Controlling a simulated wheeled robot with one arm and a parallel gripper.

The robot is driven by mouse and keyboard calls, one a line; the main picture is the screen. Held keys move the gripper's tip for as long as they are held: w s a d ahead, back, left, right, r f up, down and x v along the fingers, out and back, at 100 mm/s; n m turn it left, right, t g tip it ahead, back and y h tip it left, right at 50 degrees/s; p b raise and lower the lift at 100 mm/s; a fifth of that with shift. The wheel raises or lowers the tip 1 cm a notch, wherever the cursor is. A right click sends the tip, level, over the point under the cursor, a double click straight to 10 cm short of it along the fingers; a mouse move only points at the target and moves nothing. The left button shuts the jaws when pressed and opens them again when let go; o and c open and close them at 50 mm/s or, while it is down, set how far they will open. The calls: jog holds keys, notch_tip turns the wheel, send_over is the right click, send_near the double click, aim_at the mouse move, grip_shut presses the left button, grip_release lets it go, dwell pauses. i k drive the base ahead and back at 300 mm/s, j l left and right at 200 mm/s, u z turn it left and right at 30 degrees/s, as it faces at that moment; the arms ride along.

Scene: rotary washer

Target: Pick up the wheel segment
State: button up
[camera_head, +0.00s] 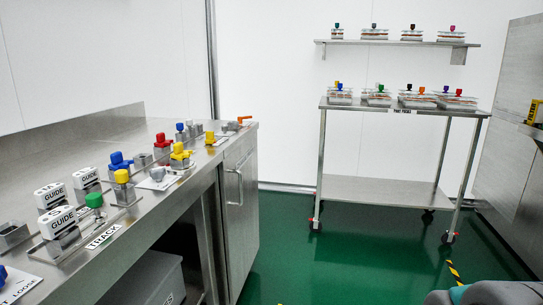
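I cannot pick out a wheel segment for certain among the many small parts. A steel bench (120,150) on the left carries several metal fixtures with coloured knobs, among them a red-topped part (162,141), a yellow-topped part (180,152), a blue-topped part (119,161) and a green-topped part (94,201). An orange-handled part (243,119) lies at the bench's far end. My gripper is not in view. A grey rounded shape at the bottom right looks like part of my arm.
A steel trolley (385,188) at the back holds several clear trays with coloured knobs; a wall shelf (395,43) above holds more. White blocks marked GUIDE (57,221) stand on the near bench. A grey bin (150,280) sits under it. Green floor (290,245) between bench and trolley is clear.

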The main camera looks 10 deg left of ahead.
aim_at(179, 154)
jog(key=i+j+u, duration=0.1)
jog(key=u, duration=0.3)
jog(key=i+j+u, duration=0.15)
jog(key=u, duration=0.25)
jog(key=i+j+u, duration=0.1)
jog(key=u, duration=0.3)
jog(key=i+u, duration=0.15)
jog(key=u, duration=0.2)
